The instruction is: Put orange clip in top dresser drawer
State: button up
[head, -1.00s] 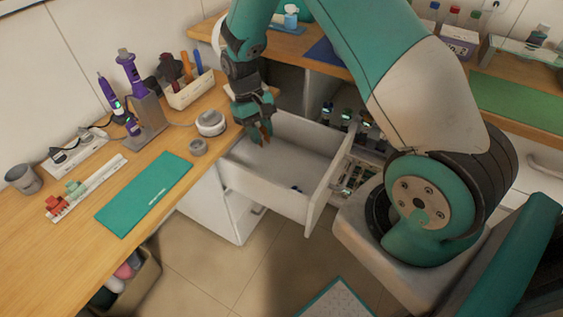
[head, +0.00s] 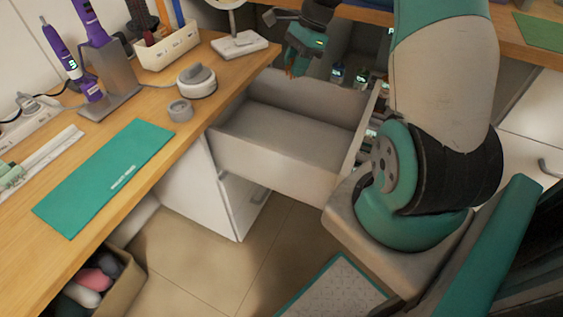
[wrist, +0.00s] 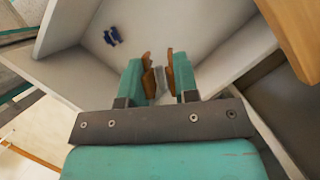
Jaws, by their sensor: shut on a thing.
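My gripper (head: 293,66) is shut on the orange clip (head: 288,58), at the far side of the open drawer in the head view. In the wrist view the clip (wrist: 148,77) shows as two orange-brown parts between my teal fingers (wrist: 158,82). The white dresser drawer (head: 262,163) is pulled out, its inside bare where the head view shows it. In the wrist view my gripper points down toward the pale drawer floor (wrist: 190,25), with the clip apart from it as far as I can tell.
A small dark blue object (wrist: 112,36) lies in the drawer. A bin (head: 125,280) stands on the floor.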

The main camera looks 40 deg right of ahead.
jog(key=s+d+f+m+t+h+b, duration=0.35)
jog(key=d+m+b, duration=0.35)
jog(key=m, duration=0.3)
jog(key=b, duration=0.7)
send_near(313, 134)
jog(key=shift+g+y, duration=0.35)
jog(key=shift+y, duration=0.1)
jog(key=x, duration=0.6)
jog(key=shift+w+d, duration=0.2)
jog(key=shift+d, duration=0.1)
jog(key=shift+f, duration=0.15)
jog(key=o, duration=1)
